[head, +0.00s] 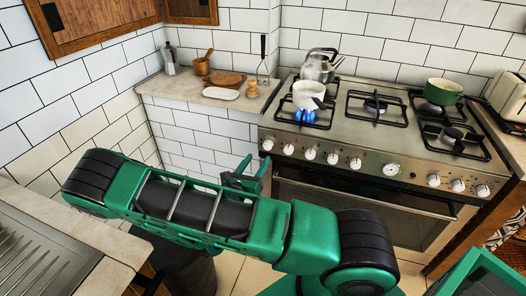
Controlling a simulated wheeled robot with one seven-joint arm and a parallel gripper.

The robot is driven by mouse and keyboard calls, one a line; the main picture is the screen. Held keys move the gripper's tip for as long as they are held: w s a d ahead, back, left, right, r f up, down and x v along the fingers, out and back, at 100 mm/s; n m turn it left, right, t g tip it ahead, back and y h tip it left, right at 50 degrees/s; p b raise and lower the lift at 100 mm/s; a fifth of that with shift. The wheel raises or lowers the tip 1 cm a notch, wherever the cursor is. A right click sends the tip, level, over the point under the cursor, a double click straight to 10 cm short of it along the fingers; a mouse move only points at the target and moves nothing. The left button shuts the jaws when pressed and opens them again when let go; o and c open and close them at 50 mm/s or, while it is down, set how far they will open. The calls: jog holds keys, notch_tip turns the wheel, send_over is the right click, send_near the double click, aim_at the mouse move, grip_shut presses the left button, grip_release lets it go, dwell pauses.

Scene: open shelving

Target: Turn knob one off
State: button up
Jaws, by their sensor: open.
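The steel stove (350,177) stands at the back right with a row of white knobs on its front panel. The leftmost knob (267,145) is at the panel's left end, with another knob (288,149) to its right. Nothing legible marks which is knob one. A blue flame (305,117) burns at the front-left burner under a white pot (307,95). My green gripper (255,163) is open and empty, just below and left of the leftmost knob in the picture. I cannot tell whether it touches the panel. Knob pointer angles are too small to read.
A kettle (319,66) stands behind the pot, and a green pot (443,91) sits at the right. A toaster (507,96) is beyond it. A counter (187,93) with a board and a moka pot lies left of the stove. Floor shows below the oven door.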

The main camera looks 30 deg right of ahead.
aim_at(266, 147)
jog(key=x, duration=0.7)
jog(key=shift+w+d, duration=0.25)
jog(key=shift+d, duration=0.1)
jog(key=c, duration=1)
